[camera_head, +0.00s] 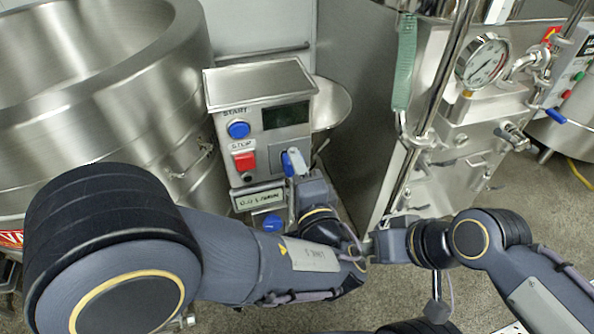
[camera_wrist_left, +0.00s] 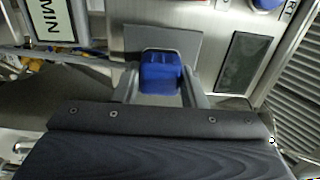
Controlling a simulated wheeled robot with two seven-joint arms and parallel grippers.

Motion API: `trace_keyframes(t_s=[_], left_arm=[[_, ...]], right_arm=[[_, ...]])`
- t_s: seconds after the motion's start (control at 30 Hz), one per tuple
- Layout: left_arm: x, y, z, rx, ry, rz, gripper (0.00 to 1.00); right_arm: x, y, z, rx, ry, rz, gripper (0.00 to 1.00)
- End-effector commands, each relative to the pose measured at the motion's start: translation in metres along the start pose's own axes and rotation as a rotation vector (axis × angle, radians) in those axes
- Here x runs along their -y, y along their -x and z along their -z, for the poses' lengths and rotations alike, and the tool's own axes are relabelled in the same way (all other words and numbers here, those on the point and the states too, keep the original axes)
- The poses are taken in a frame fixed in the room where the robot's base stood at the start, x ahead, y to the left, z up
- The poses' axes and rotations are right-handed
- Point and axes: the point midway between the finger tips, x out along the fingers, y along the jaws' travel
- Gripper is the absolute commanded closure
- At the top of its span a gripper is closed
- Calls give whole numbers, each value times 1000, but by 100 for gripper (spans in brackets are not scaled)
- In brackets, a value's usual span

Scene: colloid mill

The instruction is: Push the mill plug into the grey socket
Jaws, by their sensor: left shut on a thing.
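The blue mill plug (camera_head: 287,164) is at the front of the control box, below its dark display. My left gripper (camera_head: 294,163) is shut on the plug. In the left wrist view the plug (camera_wrist_left: 160,74) sits between the two grey fingers, in front of the grey socket's plate (camera_wrist_left: 188,43). The plug hides the socket's opening, and I cannot tell how deep it sits or whether there is a gap. My right gripper (camera_head: 378,243) is low, right of my left forearm; its fingers are not clear.
The control box (camera_head: 226,178) has a blue START button (camera_head: 239,130) and a red STOP button (camera_head: 244,161). A large steel vessel (camera_head: 105,90) stands left. A steel machine with a pressure gauge (camera_head: 483,61) stands right. Floor shows between the machines.

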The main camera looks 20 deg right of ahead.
Motion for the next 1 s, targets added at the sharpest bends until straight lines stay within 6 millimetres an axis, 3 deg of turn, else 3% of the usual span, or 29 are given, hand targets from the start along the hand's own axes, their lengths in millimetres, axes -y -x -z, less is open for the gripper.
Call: trace_keyframes(t_s=[0.17,0.2,0.4,0.73,1.0], left_arm=[[0,-4,0,0,1,1,82],[0,-4,0,0,1,1,60],[0,-4,0,0,0,1,37],[0,2,0,-2,0,-1,37],[0,47,1,-4,-1,1,37]], right_arm=[[-1,-2,-1,0,0,0,64],[-1,-2,-1,0,0,0,64],[-1,-1,-1,0,0,0,64],[-1,-2,-1,0,0,0,64],[-2,-4,-2,0,0,0,64]])
